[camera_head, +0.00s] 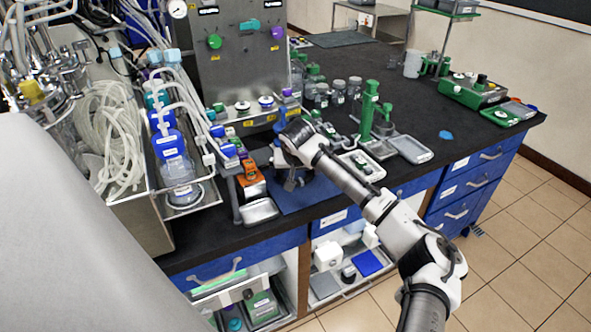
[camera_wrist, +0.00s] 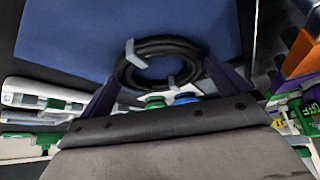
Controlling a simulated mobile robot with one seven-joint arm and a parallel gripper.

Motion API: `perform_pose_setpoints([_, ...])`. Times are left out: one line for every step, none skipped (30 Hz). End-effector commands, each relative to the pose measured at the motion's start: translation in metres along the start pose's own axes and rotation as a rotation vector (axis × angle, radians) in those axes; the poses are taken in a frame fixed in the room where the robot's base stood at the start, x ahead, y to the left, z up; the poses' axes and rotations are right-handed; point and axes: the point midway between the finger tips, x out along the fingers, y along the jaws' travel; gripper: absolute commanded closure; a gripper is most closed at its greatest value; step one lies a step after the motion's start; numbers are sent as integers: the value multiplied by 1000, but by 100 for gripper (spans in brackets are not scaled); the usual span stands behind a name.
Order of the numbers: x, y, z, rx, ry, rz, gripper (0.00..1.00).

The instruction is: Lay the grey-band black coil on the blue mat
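The black coil (camera_wrist: 152,82) with pale grey bands shows in the wrist view, between the two purple fingers of my gripper (camera_wrist: 162,72). The fingertips meet its left and right sides, so my gripper looks shut on it. The blue mat (camera_wrist: 75,40) fills much of the wrist view beyond the coil. In the head view the mat (camera_head: 318,195) lies on the black bench near its front edge, and my gripper (camera_head: 290,183) is over its left part. The coil is not clear there, and I cannot tell whether it touches the mat.
An orange box (camera_head: 250,183) and a small metal tray (camera_head: 260,211) stand just left of the mat. A white tray (camera_head: 361,166) and a green stand (camera_head: 368,112) are to the right.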

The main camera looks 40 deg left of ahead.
Motion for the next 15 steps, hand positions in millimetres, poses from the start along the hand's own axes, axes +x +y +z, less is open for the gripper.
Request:
perform_pose_setpoints([0,0,0,0,0,0,0])
perform_pose_setpoints([0,0,0,0,0,0,0])
perform_pose_setpoints([-2,0,-1,0,1,1,0])
perform_pose_setpoints([-3,0,-2,-1,1,1,0])
perform_pose_setpoints([-4,0,-2,-1,2,0,0])
perform_pose_setpoints([-8,0,-1,-1,2,0,0])
perform_pose_setpoints([-11,0,-1,-1,2,-1,0])
perform_pose_setpoints([-16,0,-1,-1,3,-2,0])
perform_pose_setpoints([-23,0,-1,-1,3,-2,0])
perform_pose_setpoints([-28,0,-1,-1,3,-2,0])
perform_pose_setpoints([-35,0,-1,-1,4,-2,0])
perform_pose_setpoints([-44,0,-1,-1,3,-2,0])
perform_pose_setpoints([-51,0,-1,-1,4,-2,0])
perform_pose_setpoints([-58,0,-1,-2,4,-2,0])
perform_pose_setpoints([-66,0,-1,-1,4,-1,0])
